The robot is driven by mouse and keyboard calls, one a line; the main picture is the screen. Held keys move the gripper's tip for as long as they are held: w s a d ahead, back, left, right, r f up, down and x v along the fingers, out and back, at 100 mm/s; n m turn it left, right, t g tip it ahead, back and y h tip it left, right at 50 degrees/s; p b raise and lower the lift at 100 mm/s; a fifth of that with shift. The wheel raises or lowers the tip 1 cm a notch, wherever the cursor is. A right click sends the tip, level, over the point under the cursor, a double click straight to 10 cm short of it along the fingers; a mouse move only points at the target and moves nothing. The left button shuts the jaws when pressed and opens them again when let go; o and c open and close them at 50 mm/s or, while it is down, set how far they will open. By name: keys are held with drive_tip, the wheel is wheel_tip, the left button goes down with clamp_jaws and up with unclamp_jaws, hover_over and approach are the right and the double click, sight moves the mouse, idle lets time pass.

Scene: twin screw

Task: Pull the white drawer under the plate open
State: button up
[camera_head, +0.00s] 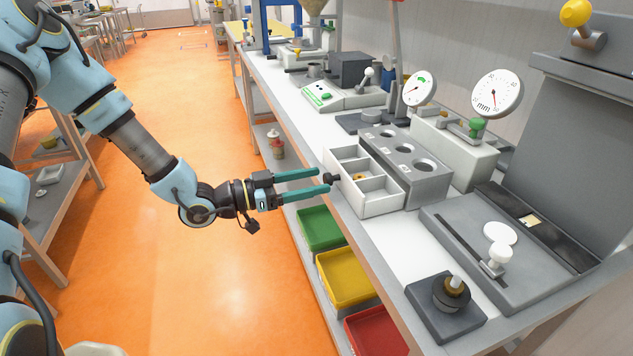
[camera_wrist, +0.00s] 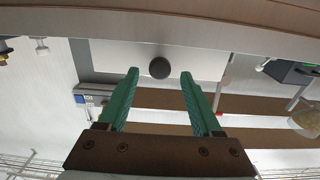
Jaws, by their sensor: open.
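The white drawer (camera_head: 378,204) stands out from under the grey plate with round holes (camera_head: 404,156). Its open-topped compartments show, and one holds small brass-coloured parts. A dark round knob (camera_head: 332,178) sits on its front. My gripper (camera_head: 323,180) reaches the knob from the left with its two green fingers apart. In the wrist view, the white drawer front (camera_wrist: 205,62) lies ahead, and the knob (camera_wrist: 160,68) shows between the fingertips (camera_wrist: 160,73). The fingers do not visibly touch the knob.
Green (camera_head: 320,229), yellow (camera_head: 345,277) and red (camera_head: 375,332) bins sit below the bench edge. The orange floor (camera_head: 200,280) on my gripper's left is clear.

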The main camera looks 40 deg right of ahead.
drive_tip(key=b+v, duration=0.2)
drive_tip(key=v, duration=0.7)
drive_tip(key=shift+a, duration=0.25)
drive_tip(key=shift+w, duration=0.15)
drive_tip(key=w+a+f+n+t+y, duration=0.2)
drive_tip(key=w+a+n+t+y, duration=0.15)
drive_tip(key=w, duration=0.25)
drive_tip(key=w+a+f+n+t+y, duration=0.2)
drive_tip(key=w+a+f+t+y, duration=0.1)
drive_tip(key=w+t, duration=0.25)
drive_tip(key=w+a+n+t+y, duration=0.2)
drive_tip(key=w+a+n+y, duration=0.25)
drive_tip(key=a, duration=0.65)
drive_tip(key=s+a+r+n+y, duration=0.2)
drive_tip(key=a+r+n+y, duration=0.1)
drive_tip(key=a, duration=0.4)
drive_tip(key=s+a+r+n+y, duration=0.1)
drive_tip(key=a+r+n+y, duration=0.1)
drive_tip(key=a+n, duration=0.35)
drive_tip(key=s+a+r+n+g, duration=0.2)
drive_tip(key=s+a+g, duration=0.1)
drive_tip(key=s, duration=0.4)
drive_tip(key=shift+a+r+y, duration=0.3)
drive_tip(key=shift+a+r, duration=0.05)
drive_tip(key=shift+a, duration=0.3)
